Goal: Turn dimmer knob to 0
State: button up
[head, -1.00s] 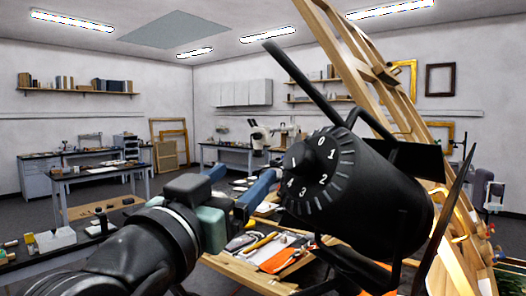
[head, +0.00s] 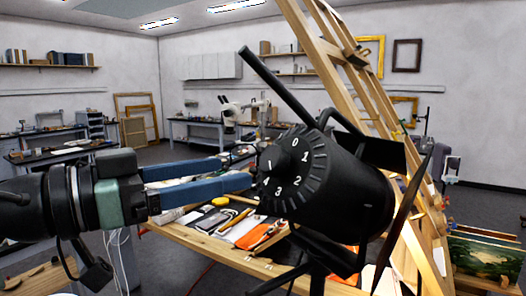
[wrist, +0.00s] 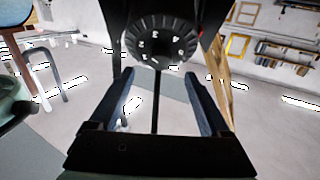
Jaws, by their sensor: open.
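A black spotlight (head: 345,185) has a round dimmer dial (head: 303,184) on its back, marked 0 to 4 in white. A black dimmer knob (head: 274,160) sticks out from the dial's middle. No pointer mark on it is clear to me. My gripper (head: 238,170), with two blue fingers, is open and empty, just left of the knob and pointing at it. A small gap seems to separate the fingertips from the knob. In the wrist view the numbered dial (wrist: 157,42) appears beyond my spread fingers (wrist: 160,78), near the top middle.
A wooden easel (head: 362,85) stands close behind the spotlight. A black bar (head: 280,88) rises up-left from it. Below lies a wooden worktop (head: 215,250) with tools and orange cloth. A painting (head: 485,260) leans at lower right.

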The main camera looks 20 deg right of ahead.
aim_at(266, 164)
jog(key=p+x, duration=0.2)
jog(key=x, duration=0.4)
jog(key=shift+w+d+r, duration=0.1)
jog(key=shift+r, duration=0.05)
jog(key=shift+w+d, duration=0.15)
jog(key=shift+d, duration=0.45)
grip_shut()
